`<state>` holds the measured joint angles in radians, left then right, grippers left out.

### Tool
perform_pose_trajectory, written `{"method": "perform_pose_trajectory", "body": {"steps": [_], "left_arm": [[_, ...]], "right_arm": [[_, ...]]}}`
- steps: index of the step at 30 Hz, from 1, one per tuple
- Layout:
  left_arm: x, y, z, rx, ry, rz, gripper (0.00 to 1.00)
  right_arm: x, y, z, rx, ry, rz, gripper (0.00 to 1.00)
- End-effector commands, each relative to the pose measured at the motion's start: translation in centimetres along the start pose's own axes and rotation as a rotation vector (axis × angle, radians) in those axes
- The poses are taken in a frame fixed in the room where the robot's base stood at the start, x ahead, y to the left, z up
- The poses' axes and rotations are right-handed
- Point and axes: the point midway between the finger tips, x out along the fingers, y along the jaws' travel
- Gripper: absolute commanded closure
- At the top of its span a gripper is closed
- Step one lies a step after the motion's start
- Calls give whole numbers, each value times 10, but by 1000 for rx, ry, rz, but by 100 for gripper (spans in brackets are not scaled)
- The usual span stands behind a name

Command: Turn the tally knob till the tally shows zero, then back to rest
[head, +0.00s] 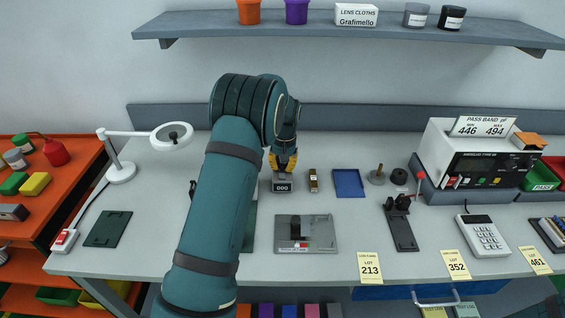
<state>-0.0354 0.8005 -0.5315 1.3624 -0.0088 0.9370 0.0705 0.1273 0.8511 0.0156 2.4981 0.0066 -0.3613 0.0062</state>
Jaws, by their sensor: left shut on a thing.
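The tally (282,187) is a small dark box near the middle of the grey bench, and its small display appears to read 000. My left gripper (283,165), with yellow fingers, points down right at the tally's top and back. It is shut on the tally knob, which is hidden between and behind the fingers. My left arm reaches in from the bottom left and covers part of the bench. My right gripper is not in view.
A grey fixture (323,238) lies in front. A magnifier lamp (121,170) stands left, a white tester (450,145) right. A shelf (350,28) hangs above.

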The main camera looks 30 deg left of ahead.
Motion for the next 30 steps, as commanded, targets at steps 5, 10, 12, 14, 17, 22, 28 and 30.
{"method": "perform_pose_trajectory", "body": {"steps": [5,10,12,14,17,22,28,30], "left_arm": [[-2,0,0,-155,-8,0,100],[-2,0,0,-296,-15,0,100],[-2,0,0,-346,-17,-1,100],[-1,0,0,-387,-20,0,100],[-1,1,0,-443,-23,0,100],[-1,1,0,-512,-25,0,100],[-1,1,-1,-551,-27,1,100],[-1,0,-1,-557,-27,1,100]], "right_arm": [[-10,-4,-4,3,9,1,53],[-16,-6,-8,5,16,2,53],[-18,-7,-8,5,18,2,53],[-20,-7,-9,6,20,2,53],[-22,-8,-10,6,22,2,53],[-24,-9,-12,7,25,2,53],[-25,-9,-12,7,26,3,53],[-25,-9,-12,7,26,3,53]]}}
